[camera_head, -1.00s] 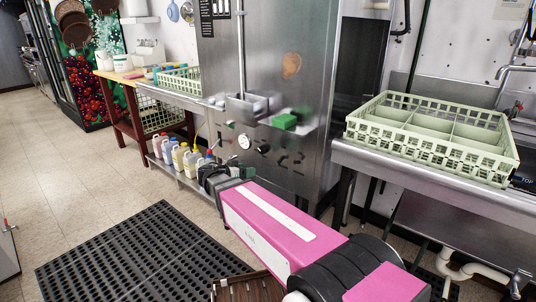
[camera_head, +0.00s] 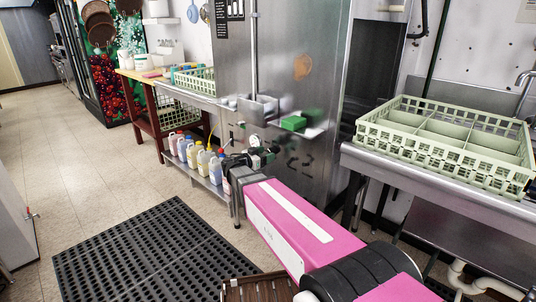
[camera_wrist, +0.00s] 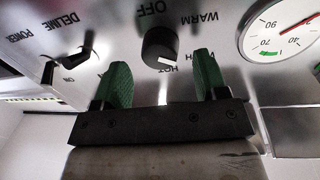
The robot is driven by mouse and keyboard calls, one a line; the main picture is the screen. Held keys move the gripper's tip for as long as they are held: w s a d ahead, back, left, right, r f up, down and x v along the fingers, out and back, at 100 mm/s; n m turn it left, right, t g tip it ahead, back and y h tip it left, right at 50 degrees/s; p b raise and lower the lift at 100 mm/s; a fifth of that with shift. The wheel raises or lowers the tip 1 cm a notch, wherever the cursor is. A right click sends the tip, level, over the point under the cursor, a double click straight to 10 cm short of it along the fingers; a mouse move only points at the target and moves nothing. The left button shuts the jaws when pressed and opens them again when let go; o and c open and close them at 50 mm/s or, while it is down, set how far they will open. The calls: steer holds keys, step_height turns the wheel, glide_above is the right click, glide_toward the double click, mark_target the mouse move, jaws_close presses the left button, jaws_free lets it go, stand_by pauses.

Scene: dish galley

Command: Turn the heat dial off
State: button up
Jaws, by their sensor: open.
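The heat dial (camera_wrist: 160,46) is a round black knob on the steel panel in the wrist view, where the lettering appears upside down. Its white mark points toward HOT; OFF is on the opposite side and WARM lies between. My gripper (camera_wrist: 162,62) is open, with two green fingers, one on each side of the dial in the picture. The fingers look short of the knob, but I cannot tell the exact gap. In the head view my gripper (camera_head: 254,159) is at the machine's front panel, and the dial is hard to make out there.
A temperature gauge (camera_wrist: 283,30) is beside the dial, and a black DELIME switch (camera_wrist: 74,62) is on its other side. Several bottles (camera_head: 202,163) stand on a low shelf to the left. A dish rack (camera_head: 375,142) is at right.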

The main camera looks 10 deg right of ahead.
steer(key=shift+x, duration=0.85)
steer(key=c, duration=0.9)
